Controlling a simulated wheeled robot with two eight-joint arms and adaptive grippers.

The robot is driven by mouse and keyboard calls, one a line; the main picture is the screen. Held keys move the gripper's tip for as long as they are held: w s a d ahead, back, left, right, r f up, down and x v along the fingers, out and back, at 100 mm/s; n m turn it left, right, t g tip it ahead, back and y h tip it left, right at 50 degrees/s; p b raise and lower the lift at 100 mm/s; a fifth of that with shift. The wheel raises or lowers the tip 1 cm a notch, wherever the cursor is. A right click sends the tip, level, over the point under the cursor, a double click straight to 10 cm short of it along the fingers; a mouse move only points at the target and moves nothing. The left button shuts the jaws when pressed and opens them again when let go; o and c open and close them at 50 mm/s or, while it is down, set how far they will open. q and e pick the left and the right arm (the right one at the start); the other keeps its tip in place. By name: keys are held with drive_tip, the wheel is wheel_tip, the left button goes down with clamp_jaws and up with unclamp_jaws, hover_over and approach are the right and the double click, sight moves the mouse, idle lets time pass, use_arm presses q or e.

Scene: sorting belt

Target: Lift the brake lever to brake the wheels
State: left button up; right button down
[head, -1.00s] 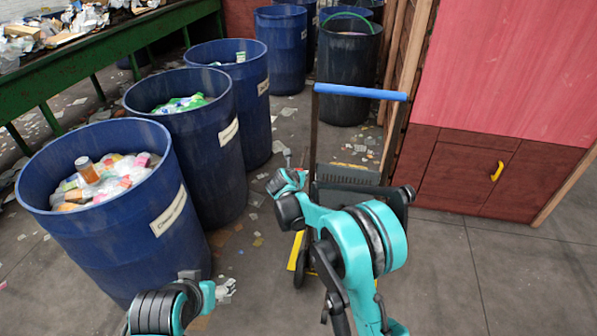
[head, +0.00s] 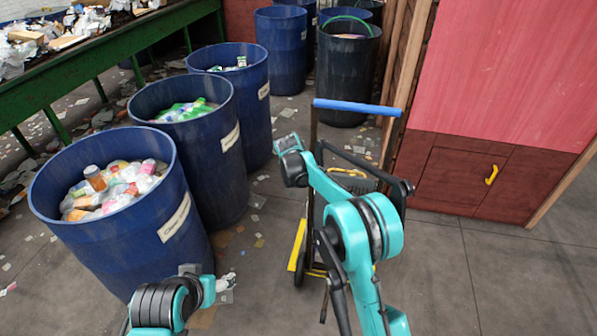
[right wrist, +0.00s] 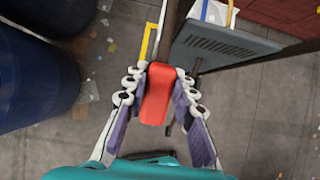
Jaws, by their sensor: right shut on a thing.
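The brake lever (right wrist: 157,93) is a red bar in the right wrist view, attached near the hand truck's dark post. My right gripper (right wrist: 159,92) is shut on it, with a pale, purple-padded finger against each side. The hand truck (head: 357,107) has a blue top handle and a dark frame; its grey plate (right wrist: 228,48) is in the right wrist view. In the head view, my right arm hides the lever and my right fingers. My left gripper (head: 226,284) is low beside the nearest bin, apart from the truck; its opening is unclear.
Blue bins stand in a row on the left, the nearest one (head: 120,235) full of plastic waste. A green sorting belt (head: 75,75) is behind them. A red and brown cabinet (head: 500,100) stands right of the truck. The floor (head: 450,270) at the lower right is clear.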

drive_tip(key=c, duration=1.2)
unclamp_jaws()
drive_tip(key=v, duration=1.2)
drive_tip(key=shift+w, duration=0.1)
drive_tip(key=shift+c, duration=0.5)
